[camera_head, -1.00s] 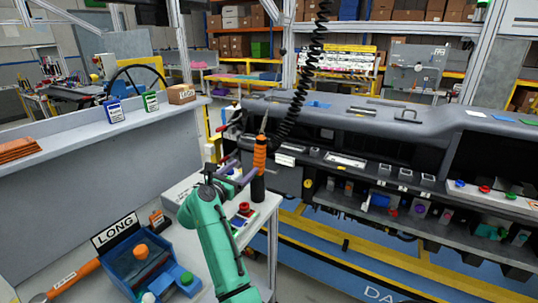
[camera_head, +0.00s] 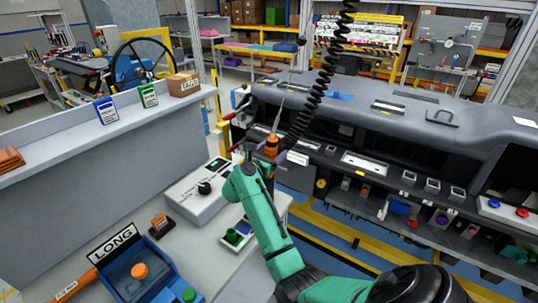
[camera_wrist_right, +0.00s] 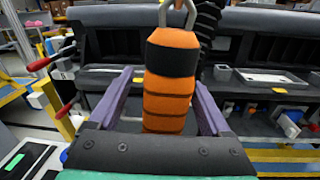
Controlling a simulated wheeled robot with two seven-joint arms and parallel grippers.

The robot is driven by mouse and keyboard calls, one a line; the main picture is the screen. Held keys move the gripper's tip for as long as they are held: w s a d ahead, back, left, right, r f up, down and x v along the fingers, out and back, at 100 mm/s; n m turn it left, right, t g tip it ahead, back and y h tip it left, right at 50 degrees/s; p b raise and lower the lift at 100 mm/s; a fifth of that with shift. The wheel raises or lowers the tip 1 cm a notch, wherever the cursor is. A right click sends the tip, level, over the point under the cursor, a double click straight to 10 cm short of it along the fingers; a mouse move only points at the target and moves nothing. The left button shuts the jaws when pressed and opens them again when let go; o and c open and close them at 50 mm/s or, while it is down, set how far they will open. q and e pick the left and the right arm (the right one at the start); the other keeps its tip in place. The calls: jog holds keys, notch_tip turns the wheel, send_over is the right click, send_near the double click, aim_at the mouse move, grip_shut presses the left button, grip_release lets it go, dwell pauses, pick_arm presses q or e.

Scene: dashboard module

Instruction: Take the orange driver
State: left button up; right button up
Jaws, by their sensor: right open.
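The orange driver (camera_head: 271,147) hangs upright below the black coiled cord, with an orange body and black bands. In the right wrist view the driver (camera_wrist_right: 170,85) stands between the two purple fingers of my right gripper (camera_wrist_right: 160,105). The fingers are open, with a visible gap on each side of the driver. In the head view my right gripper (camera_head: 262,157) is at the driver, partly hidden by my own green arm. My left gripper is in neither view.
The grey dashboard module (camera_head: 385,115) lies behind and to the right of the driver. A white table (camera_head: 205,245) holds a grey box with a black knob (camera_head: 200,195) and a blue bin (camera_head: 140,275). A ledge with small boxes (camera_head: 184,84) runs along the left.

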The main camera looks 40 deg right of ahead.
jog(key=shift+w+d+f, duration=0.15)
jog(key=shift+d+f, duration=0.15)
jog(key=shift+s+a+r, duration=0.55)
jog(key=shift+a+r, duration=0.05)
grip_shut()
jog(key=shift+w+d+f, duration=0.15)
